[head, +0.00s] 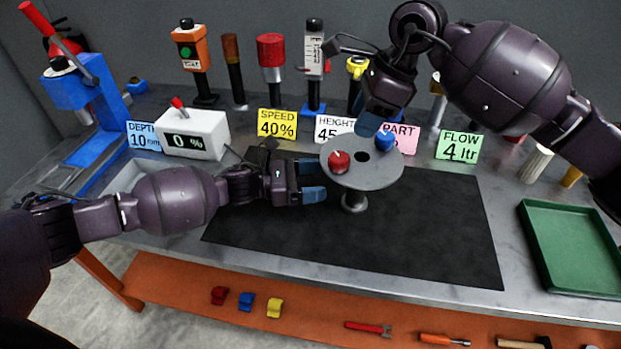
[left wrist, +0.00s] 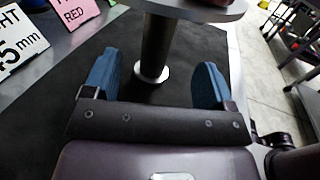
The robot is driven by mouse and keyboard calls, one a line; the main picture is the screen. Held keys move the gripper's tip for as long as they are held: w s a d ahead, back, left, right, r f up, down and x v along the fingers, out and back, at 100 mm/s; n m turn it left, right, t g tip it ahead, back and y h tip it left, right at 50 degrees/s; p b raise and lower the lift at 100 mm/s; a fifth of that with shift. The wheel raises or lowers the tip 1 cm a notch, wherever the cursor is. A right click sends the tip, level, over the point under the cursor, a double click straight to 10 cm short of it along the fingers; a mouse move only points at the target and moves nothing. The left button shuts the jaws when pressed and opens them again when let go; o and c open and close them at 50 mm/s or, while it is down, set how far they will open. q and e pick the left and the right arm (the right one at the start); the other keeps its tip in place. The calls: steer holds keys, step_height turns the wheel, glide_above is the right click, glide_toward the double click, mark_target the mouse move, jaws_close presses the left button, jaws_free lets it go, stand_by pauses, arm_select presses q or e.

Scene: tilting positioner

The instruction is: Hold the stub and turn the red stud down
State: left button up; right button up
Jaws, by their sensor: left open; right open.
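A grey round disc (head: 375,180) stands on a short grey stub (head: 354,201) on the dark mat. On its top are a red stud (head: 339,161) at the left, a blue stud (head: 385,139) at the back right and a dark hole. My left gripper (head: 318,180) is open, just left of the stub and below disc height. In the left wrist view the stub (left wrist: 157,45) stands ahead, between the lines of the two blue fingers, not gripped. My right gripper (head: 368,124) is open above the disc's back edge, close to the blue stud; its fingers partly overlap in view.
Label cards, including a yellow speed card (head: 277,123) and a green flow card (head: 459,146), stand behind the mat (head: 440,225). A white readout box (head: 193,134) is at the left. A green tray (head: 575,250) is at the right. The mat's front right is clear.

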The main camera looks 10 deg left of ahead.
mark_target(371, 168)
arm_select(q)
steer(key=x, duration=1)
steer(key=shift+d, duration=0.15)
steer(key=shift+c, duration=0.4)
